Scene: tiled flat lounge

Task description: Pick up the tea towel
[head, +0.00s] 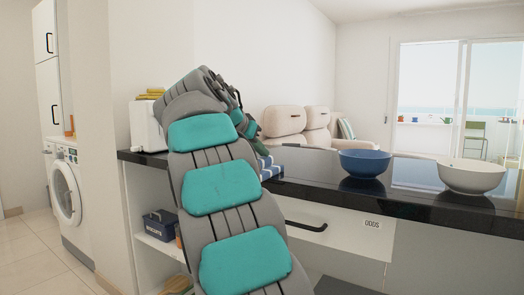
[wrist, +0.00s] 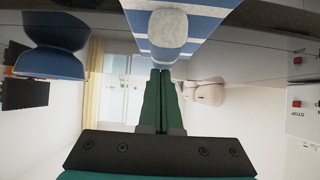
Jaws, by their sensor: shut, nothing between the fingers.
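The tea towel (head: 269,167), striped blue and white, lies on the dark counter just behind my arm, which hides part of it. In the wrist view the tea towel (wrist: 212,22) is at the top, beyond the fingertips. A pale, rounded, rough-looking thing (wrist: 168,28) shows in front of its stripes; I cannot tell what it is. My gripper (wrist: 161,72) has its green fingers shut together and empty, with their tips pointing at the towel. In the head view my gripper (head: 262,147) is mostly hidden behind my arm, close above the towel.
A blue bowl (head: 363,163) and a white bowl (head: 472,176) stand on the glossy dark counter (head: 330,182) to the right. The blue bowl (wrist: 48,62) also shows in the wrist view. A white appliance (head: 146,126) stands at the counter's left end. Pale armchairs (head: 284,121) are behind.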

